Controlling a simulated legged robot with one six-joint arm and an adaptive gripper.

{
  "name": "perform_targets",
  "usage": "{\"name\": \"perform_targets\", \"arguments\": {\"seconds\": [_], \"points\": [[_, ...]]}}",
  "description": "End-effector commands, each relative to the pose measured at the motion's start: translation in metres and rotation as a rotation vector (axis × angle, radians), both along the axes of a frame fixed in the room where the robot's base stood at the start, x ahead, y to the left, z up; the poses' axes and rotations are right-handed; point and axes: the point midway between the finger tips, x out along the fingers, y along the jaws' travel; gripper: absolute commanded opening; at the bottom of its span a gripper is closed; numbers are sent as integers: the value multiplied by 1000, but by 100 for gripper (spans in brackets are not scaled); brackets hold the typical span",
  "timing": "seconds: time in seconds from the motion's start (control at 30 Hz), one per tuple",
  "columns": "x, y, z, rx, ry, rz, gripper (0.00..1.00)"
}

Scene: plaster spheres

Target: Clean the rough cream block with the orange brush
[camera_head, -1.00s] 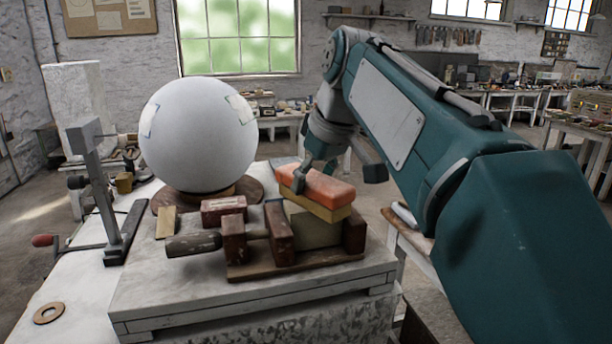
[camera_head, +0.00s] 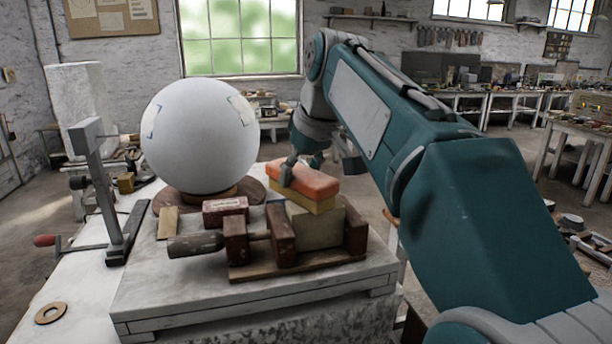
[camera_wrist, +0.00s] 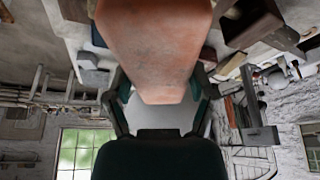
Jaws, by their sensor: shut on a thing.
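My gripper (camera_head: 300,174) is shut on the orange brush (camera_head: 305,181), a block with an orange top and a yellowish lower layer. The orange brush also fills the upper middle of the wrist view (camera_wrist: 158,45), between the two fingers. The rough cream block (camera_head: 318,228) sits in a wooden vise (camera_head: 283,238), between its dark red-brown jaws. The brush is over the upper left part of the block's top. In the head view its underside appears at or very near the block; contact cannot be told for sure.
A large white plaster sphere (camera_head: 200,135) stands on a round wooden base behind the vise. A small red-brown box (camera_head: 225,210) lies left of the brush. A grey upright stand with a crank (camera_head: 103,190) is at the left. The white slab's front (camera_head: 200,285) is clear.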

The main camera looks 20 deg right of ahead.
Motion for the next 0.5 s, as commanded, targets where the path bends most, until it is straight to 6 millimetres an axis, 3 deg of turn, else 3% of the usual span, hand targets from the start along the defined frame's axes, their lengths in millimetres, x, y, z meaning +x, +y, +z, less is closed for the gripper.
{"name": "perform_targets", "arguments": {"seconds": [0.5], "points": [[-1,-1,5,0,-2,0,33]]}}
